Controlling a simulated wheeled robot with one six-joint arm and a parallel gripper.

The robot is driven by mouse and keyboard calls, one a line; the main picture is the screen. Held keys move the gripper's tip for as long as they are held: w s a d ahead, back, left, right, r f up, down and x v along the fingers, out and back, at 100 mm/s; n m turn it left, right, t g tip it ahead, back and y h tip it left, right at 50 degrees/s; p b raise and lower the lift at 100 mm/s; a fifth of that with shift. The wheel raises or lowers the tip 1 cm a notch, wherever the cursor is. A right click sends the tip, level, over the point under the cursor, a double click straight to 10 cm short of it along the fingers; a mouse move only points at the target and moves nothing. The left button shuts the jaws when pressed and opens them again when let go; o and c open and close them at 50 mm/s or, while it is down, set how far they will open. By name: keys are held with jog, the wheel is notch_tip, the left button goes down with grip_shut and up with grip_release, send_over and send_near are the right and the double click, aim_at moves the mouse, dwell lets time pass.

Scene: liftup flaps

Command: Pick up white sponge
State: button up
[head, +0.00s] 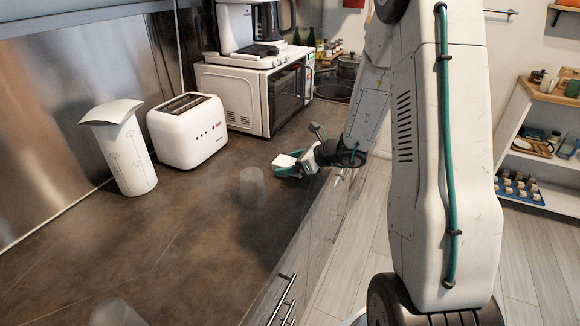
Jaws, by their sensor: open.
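A small white block that looks like the white sponge (284,160) is at my gripper's fingertips, near the front edge of the dark countertop (180,245). My gripper (288,164) has teal fingers and is open, reaching in from the right. The white block shows beside or between the fingers. At this size I cannot tell whether the fingers touch it. Part of the block is hidden by the gripper.
A clear cup (252,188) stands left of the gripper. The counter's near part is mostly clear.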

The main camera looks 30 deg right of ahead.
aim_at(292, 163)
jog(key=shift+w+a, duration=0.1)
jog(key=c, duration=1.1)
jog(key=shift+r, duration=0.45)
jog(key=r, duration=0.2)
jog(key=shift+s+r, duration=0.4)
jog(key=s+d, duration=0.1)
jog(key=s, duration=0.4)
jog(key=s+d+r, duration=0.1)
jog(key=s+d, duration=0.1)
jog(key=s, duration=0.2)
jog(key=s+d, duration=0.1)
jog(key=s, duration=0.4)
jog(key=shift+s+d+r, duration=0.15)
jog(key=shift+s, duration=0.2)
